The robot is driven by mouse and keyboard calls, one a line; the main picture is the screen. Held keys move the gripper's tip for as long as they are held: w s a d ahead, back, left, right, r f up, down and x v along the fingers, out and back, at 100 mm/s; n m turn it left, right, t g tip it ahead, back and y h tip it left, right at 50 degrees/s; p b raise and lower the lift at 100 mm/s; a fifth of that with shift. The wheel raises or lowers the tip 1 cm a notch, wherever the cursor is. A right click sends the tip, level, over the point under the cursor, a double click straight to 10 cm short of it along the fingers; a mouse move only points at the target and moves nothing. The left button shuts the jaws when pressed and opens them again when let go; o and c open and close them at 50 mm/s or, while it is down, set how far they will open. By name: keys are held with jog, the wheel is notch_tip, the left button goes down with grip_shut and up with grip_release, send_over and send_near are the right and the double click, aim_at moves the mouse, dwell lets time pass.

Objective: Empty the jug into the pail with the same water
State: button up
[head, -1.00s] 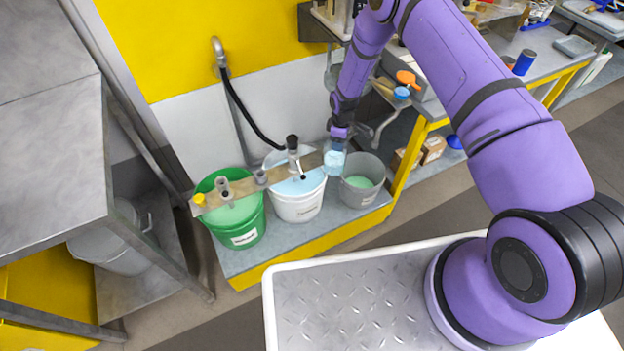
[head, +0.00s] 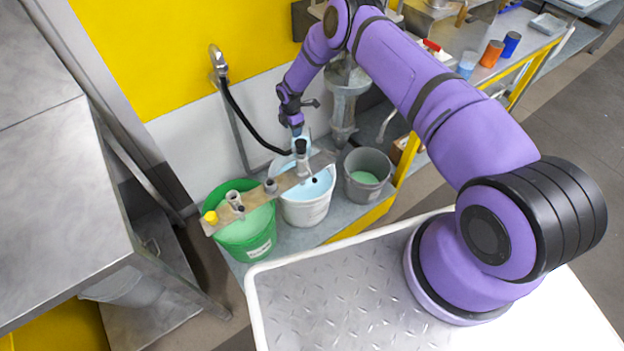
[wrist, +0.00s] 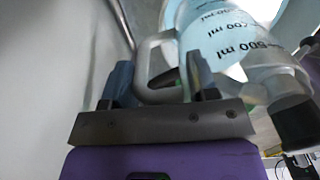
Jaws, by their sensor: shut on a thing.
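My gripper (head: 296,131) is shut on the handle of a clear jug (wrist: 215,35), which holds pale blue water and has black ml marks. In the head view the jug is mostly hidden behind the arm's end and a black-topped fitting, over the back of the white pail (head: 306,212). The white pail holds pale blue water. A green pail (head: 246,246) on the left and a grey pail (head: 367,190) on the right both hold pale green liquid. I cannot tell how far the jug is tilted or whether water is flowing.
A board (head: 250,206) with several upright fittings lies across the green and white pails. A black hose (head: 242,120) hangs from a wall tap behind. A grey metal bench (head: 60,215) stands at left. A bench with cups (head: 491,54) is at right.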

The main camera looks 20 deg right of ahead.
jog(key=shift+w+a, duration=0.1)
jog(key=shift+a, duration=0.1)
jog(key=shift+r, duration=0.1)
jog(key=shift+r, duration=0.35)
jog(key=s+d+r+t+y, duration=0.1)
jog(key=s+r+t, duration=0.3)
jog(key=r, duration=0.4)
jog(key=s+d+r+t+y, duration=0.1)
jog(key=s+r+t, duration=0.3)
jog(key=r, duration=0.4)
jog(key=shift+d+r+t+y+p, duration=0.35)
jog(key=shift+t+y, duration=0.15)
jog(key=shift+t, duration=0.1)
jog(key=shift+s+d+t, duration=0.1)
jog(key=shift+s+t, duration=0.2)
jog(key=shift+t, duration=0.3)
jog(key=shift+s+d+f+t+y+p, duration=0.15)
jog(key=shift+s+t+y+p, duration=0.35)
jog(key=shift+t+p, duration=0.4)
dwell(2.1)
